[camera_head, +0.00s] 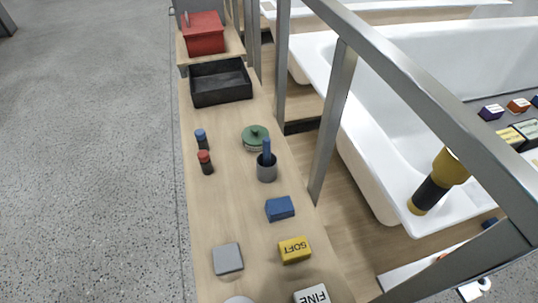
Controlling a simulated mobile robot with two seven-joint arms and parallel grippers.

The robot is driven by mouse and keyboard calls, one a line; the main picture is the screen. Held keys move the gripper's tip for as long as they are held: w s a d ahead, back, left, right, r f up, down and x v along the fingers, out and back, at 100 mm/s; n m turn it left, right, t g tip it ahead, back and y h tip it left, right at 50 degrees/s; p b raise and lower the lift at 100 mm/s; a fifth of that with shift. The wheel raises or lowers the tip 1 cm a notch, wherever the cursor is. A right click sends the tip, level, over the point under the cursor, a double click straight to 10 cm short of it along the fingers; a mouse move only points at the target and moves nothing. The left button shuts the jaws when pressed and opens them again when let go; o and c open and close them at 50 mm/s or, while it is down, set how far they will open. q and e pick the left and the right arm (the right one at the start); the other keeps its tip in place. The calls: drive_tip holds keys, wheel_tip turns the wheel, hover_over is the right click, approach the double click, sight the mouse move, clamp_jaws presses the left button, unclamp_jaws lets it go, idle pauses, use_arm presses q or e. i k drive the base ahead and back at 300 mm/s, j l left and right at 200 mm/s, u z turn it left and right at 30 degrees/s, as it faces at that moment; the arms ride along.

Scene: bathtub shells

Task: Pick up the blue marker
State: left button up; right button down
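A short dark cylinder with a blue top (201,139) stands upright on the narrow wooden bench (215,205), near its left edge; it looks like the blue marker. A similar dark cylinder with a red top (205,162) stands just in front of it. A blue handle-like item (267,149) stands in a small grey cup (267,171) to the right; I cannot tell exactly what it is. Neither of my grippers can be made out in the head view.
A green-lidded round container (255,137), black tray (221,83) and red box (204,34) lie further back. Blue (280,208), grey (228,258) and yellow "SOFT" (295,249) blocks lie nearer. A metal frame (333,120) and white tub shells (375,165) stand right. Grey floor left is clear.

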sight(267, 140)
drive_tip(key=k, duration=0.65)
drive_tip(key=z, duration=1.05)
drive_tip(key=j+z, duration=0.15)
drive_tip(key=z, duration=0.15)
drive_tip(key=i+j, duration=0.1)
drive_tip(key=j, duration=3.5)
